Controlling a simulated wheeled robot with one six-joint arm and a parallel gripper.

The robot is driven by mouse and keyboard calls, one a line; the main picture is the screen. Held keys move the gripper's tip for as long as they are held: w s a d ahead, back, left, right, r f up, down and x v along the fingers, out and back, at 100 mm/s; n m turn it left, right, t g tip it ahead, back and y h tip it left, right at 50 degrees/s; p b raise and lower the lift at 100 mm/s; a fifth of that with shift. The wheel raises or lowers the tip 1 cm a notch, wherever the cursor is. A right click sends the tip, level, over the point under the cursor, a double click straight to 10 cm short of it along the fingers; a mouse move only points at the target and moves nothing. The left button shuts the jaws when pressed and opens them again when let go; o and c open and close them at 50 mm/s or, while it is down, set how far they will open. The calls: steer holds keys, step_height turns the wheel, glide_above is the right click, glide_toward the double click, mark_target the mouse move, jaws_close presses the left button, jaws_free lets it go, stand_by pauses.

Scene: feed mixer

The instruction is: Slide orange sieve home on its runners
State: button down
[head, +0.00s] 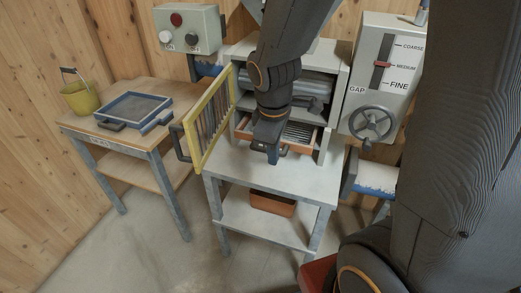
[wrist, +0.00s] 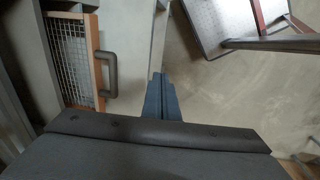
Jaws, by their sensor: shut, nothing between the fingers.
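The orange sieve (head: 241,128) is a wooden-looking frame with wire mesh, sitting in the lower opening of the grey mill. Its front end shows at the opening; how far in it sits is hard to tell. In the wrist view the sieve's orange front bar (wrist: 97,62) and dark handle (wrist: 111,75) are at the left. My gripper (head: 272,156) is in front of the sieve and hides part of its front. In the wrist view my gripper's blue fingers (wrist: 162,88) are shut and empty, to the right of the handle and apart from it. The runners are hidden.
A yellow barred guard (head: 208,120) stands swung open left of the opening. A wooden table (head: 111,132) at the left holds a blue-framed sieve (head: 133,107) and yellow bucket (head: 81,98). A handwheel (head: 371,122) is at the right. An orange-brown bin (head: 272,204) is on the lower shelf.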

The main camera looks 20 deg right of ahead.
steer(key=w+a+f+n+t+h+p, duration=0.15)
steer(key=w+n, duration=0.25)
steer(key=n, duration=0.5)
steer(key=w+a+f+n+g+b, duration=0.1)
steer(key=w+a+n, duration=0.25)
steer(key=n, duration=0.55)
steer(key=w+d+f+p, duration=0.1)
steer(key=w+d+f, duration=0.4)
steer(key=f, duration=0.3)
steer(key=shift+w+f, duration=0.3)
steer(key=shift+w, duration=0.25)
steer(key=shift+t, duration=0.25)
